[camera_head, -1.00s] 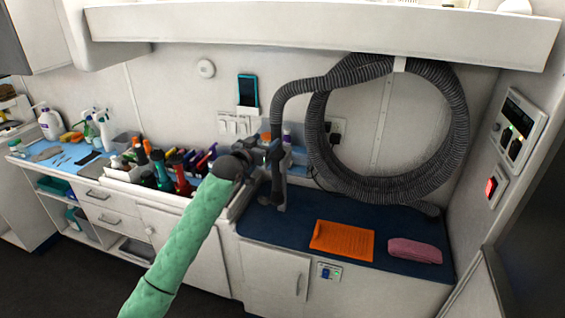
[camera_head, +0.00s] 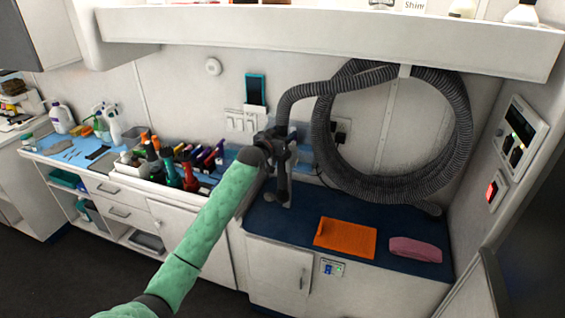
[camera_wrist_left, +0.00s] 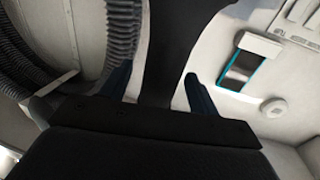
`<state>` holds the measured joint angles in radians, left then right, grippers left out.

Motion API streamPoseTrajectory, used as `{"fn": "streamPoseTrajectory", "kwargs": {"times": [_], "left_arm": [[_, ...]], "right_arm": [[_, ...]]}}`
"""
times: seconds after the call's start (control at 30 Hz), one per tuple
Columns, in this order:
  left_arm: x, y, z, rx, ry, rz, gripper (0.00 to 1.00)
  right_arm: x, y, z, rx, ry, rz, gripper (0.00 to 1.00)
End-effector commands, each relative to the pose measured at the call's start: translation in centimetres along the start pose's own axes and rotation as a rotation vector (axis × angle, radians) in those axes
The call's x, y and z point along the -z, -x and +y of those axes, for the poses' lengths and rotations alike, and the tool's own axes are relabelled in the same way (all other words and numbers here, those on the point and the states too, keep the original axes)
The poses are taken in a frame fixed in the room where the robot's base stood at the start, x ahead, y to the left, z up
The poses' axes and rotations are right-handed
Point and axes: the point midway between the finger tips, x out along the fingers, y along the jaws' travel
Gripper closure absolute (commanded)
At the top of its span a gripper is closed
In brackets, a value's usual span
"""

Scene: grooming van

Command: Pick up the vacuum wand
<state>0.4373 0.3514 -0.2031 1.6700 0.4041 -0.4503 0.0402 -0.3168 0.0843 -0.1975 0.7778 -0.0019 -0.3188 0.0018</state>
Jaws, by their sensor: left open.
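The vacuum wand (camera_head: 283,182) is a dark upright piece at the left end of the blue-topped counter, below the end of a ribbed grey hose (camera_head: 321,150). My left gripper (camera_head: 277,138) is at the wand's upper part, and partly hides it. In the left wrist view, the open left gripper (camera_wrist_left: 158,74) has a wide dark shape, apparently the wand (camera_wrist_left: 175,45), between its two fingers. I cannot tell whether the fingers touch it. My right gripper is not in view.
The hose hangs coiled on the wall. An orange towel (camera_head: 345,238) and a pink bundle (camera_head: 415,249) lie on the counter (camera_head: 290,222). Several bottles and tools crowd the counter left of my gripper. An overhead shelf (camera_head: 330,32) runs above.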

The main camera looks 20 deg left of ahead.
Motion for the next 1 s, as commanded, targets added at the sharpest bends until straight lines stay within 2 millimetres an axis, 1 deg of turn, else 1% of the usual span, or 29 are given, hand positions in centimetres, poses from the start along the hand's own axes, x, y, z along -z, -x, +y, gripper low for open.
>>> {"fn": "streamPoseTrajectory", "kwargs": {"times": [0.23, 0.27, 0.3, 0.47, 0.5, 0.53, 0.77, 0.9, 0.97, 1.0], "left_arm": [[0.0, -0.1, 0.0, 0.000, 0.000, 0.000, 0.39], [0.0, -0.1, 0.0, 0.000, 0.000, 0.000, 0.41], [0.0, -0.1, 0.0, 0.000, 0.000, 0.000, 0.49], [0.0, -0.1, 0.0, 0.000, 0.000, 0.000, 0.80], [0.0, -0.1, 0.0, 0.000, 0.000, 0.000, 0.88], [0.1, -0.1, 0.0, 0.000, 0.000, 0.002, 0.91], [0.1, -0.1, 0.0, 0.000, 0.000, 0.002, 0.91], [0.2, 0.0, 0.0, 0.000, 0.000, 0.003, 0.91], [0.3, 0.1, 0.0, 0.000, -0.001, 0.004, 0.91], [0.4, 0.1, 0.1, -0.001, -0.001, 0.004, 0.91]], "right_arm": [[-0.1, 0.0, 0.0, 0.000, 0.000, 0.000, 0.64], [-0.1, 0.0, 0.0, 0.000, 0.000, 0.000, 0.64], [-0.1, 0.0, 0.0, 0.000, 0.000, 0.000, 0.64], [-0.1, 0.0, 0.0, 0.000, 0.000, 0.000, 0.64], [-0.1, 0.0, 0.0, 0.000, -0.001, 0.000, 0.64], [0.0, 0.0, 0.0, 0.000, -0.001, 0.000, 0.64], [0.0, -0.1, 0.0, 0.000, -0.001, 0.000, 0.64], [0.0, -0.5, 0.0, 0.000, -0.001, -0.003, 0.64], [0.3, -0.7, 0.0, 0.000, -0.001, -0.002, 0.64], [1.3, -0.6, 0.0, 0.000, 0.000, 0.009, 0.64]]}}
